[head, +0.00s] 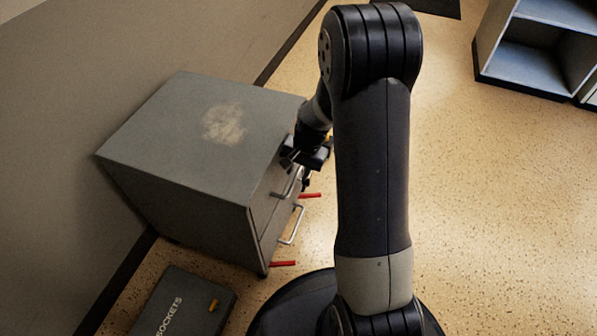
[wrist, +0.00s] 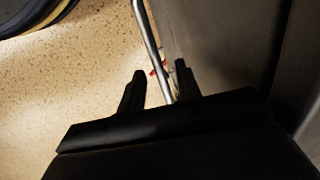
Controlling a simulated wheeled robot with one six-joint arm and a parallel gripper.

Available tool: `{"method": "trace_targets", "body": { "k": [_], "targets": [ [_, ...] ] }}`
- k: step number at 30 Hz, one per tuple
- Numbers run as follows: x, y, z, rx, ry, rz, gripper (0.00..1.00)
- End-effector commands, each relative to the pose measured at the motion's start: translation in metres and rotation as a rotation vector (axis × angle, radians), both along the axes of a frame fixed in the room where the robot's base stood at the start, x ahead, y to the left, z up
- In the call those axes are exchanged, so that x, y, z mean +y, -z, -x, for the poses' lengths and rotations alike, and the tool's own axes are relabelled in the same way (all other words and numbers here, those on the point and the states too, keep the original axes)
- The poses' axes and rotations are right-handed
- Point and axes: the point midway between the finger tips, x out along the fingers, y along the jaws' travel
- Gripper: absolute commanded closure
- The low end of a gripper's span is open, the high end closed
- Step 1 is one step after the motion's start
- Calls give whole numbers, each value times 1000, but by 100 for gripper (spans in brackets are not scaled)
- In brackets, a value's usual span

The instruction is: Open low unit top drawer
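The low unit (head: 185,140) is a grey cabinet against the wall at the left of the head view. Its front faces right and has two drawers with silver bar handles; the drawers look closed. The top drawer's handle (head: 288,184) is partly hidden by my gripper (head: 306,178), which is at the drawer front. In the wrist view, a silver handle (wrist: 149,35) runs down between the two black fingers of my gripper (wrist: 160,72). The fingers are apart, with visible gaps beside the bar. The drawer front (wrist: 215,50) is just right of the fingers.
The lower handle (head: 292,226) is below. Two red bars, one upper (head: 309,195) and one lower (head: 283,263), stick out near the unit's front. A dark case marked SOCKETS (head: 180,305) lies at bottom left. An open shelf (head: 535,50) stands at top right. The floor between is clear.

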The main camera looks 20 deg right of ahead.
Motion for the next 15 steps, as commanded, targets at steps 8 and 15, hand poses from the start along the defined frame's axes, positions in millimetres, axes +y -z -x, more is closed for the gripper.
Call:
{"method": "trace_targets", "body": {
  "k": [8, 15],
  "targets": [
    [0, 1, 0, -1, -1, 1, 68],
    [0, 1, 0, 0, 0, 0, 87]
  ]
}}
